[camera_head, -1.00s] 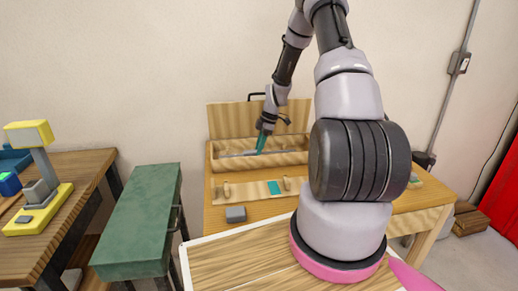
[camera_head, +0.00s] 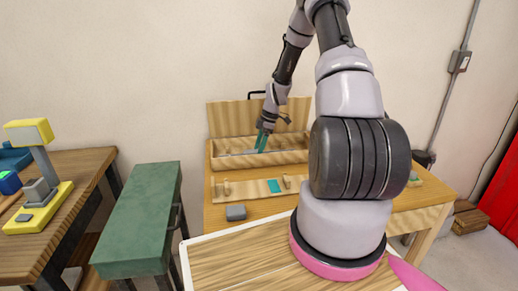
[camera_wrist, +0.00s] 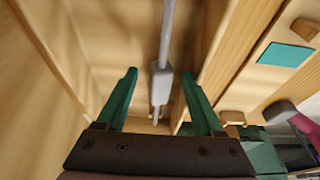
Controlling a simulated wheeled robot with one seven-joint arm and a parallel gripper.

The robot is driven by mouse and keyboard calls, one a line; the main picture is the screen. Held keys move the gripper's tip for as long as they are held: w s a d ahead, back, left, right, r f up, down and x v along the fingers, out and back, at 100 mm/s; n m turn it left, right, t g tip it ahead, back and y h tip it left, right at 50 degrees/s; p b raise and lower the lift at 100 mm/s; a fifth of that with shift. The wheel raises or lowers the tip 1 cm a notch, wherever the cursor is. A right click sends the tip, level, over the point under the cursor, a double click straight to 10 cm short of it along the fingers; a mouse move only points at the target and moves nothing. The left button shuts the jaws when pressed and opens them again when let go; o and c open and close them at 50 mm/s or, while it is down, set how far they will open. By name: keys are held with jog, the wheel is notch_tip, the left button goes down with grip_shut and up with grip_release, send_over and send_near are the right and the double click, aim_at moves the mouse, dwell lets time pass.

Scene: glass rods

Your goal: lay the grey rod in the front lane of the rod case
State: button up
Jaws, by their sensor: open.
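The rod case (camera_head: 297,156) is a long wooden box on the table, its lid (camera_head: 235,118) standing open behind it. The thin grey rod (camera_wrist: 167,35), with a thicker grey sleeve (camera_wrist: 161,84), lies lengthwise inside the case, by the front wall (camera_wrist: 230,50), which is at the right in the wrist view. Part of the rod (camera_head: 238,154) shows in the head view left of my gripper. My gripper (camera_head: 261,150) is down at the case with its green fingers open. In the wrist view, the fingers (camera_wrist: 163,85) stand either side of the sleeve, with gaps.
In front of the case is a wooden board (camera_head: 240,191) with two pegs and a teal pad (camera_head: 274,186). A grey block (camera_head: 235,213) sits nearer. A green bench (camera_head: 150,200) and a wooden table with a yellow stand (camera_head: 45,212) are at the left.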

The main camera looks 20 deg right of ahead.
jog(key=s+r+m+h, duration=0.1)
jog(key=s+r+m, duration=0.1)
jog(key=r, duration=0.9)
jog(key=s+r+m, duration=0.2)
jog(key=r, duration=0.8)
jog(key=s+a+r+m+t+h, duration=0.1)
jog(key=s+a+r+m+t, duration=0.35)
jog(key=s+r, duration=0.6)
jog(key=s+a+r+m+t, duration=0.1)
jog(key=s+r+m, duration=0.3)
jog(key=s, duration=0.4)
jog(key=s+a+r+m+t, duration=0.1)
jog(key=s+a+r+m, duration=0.3)
jog(key=s+m, duration=0.3)
jog(key=shift+s+a+r+y, duration=0.2)
jog(key=shift+s+r+y, duration=0.15)
jog(key=shift+r, duration=0.3)
